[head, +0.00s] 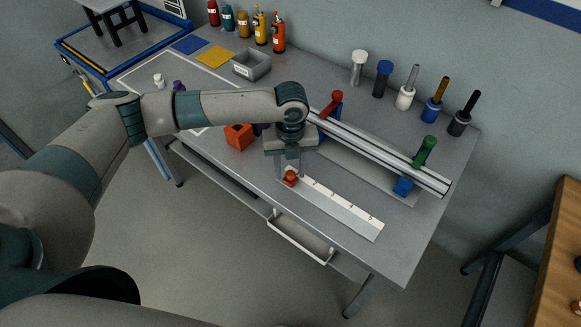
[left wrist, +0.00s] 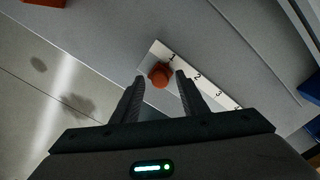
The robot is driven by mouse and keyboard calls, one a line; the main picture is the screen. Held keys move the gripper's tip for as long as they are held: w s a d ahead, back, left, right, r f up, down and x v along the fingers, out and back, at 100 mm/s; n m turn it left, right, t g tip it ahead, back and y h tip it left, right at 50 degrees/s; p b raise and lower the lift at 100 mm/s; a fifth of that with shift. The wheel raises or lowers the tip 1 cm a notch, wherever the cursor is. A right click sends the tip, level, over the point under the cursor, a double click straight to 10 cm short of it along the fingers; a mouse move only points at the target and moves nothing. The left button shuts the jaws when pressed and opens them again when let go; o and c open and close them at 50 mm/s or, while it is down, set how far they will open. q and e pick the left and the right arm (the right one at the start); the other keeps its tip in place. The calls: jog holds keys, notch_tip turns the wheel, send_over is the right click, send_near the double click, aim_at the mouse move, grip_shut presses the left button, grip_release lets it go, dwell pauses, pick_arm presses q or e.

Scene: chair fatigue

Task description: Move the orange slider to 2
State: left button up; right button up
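The orange slider (head: 290,178) is a small knob at the left end of a white scale strip (head: 340,208) near the table's front edge. In the left wrist view the orange slider (left wrist: 160,75) is beside the mark 1, with 2, 3 and 4 further along the strip (left wrist: 207,84). My left gripper (head: 291,172) points down at the slider. In the left wrist view the fingers of my left gripper (left wrist: 160,76) are open, one on each side of the slider, with small gaps showing. I cannot tell their exact height. My right gripper is not in view.
A metal rail (head: 375,148) with red (head: 332,103) and green (head: 425,150) handles runs behind the strip. An orange block (head: 239,136) lies left of my gripper. A grey tray (head: 252,65), bottles and several handled tools stand at the back. The table right of the strip is clear.

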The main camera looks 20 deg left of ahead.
pick_arm(q)
grip_shut()
jog(key=d+p, duration=0.1)
jog(key=s+d, duration=0.1)
jog(key=d, duration=0.1)
jog(key=s+d+p, duration=0.1)
jog(key=d, duration=0.1)
jog(key=shift+d+r+p, duration=0.1)
jog(key=shift+d+p, duration=0.15)
jog(key=shift+p, duration=0.1)
jog(key=shift+d, duration=0.15)
grip_release()
notch_tip(320, 180, up, 17)
jog(key=b, duration=0.4)
dwell(0.7)
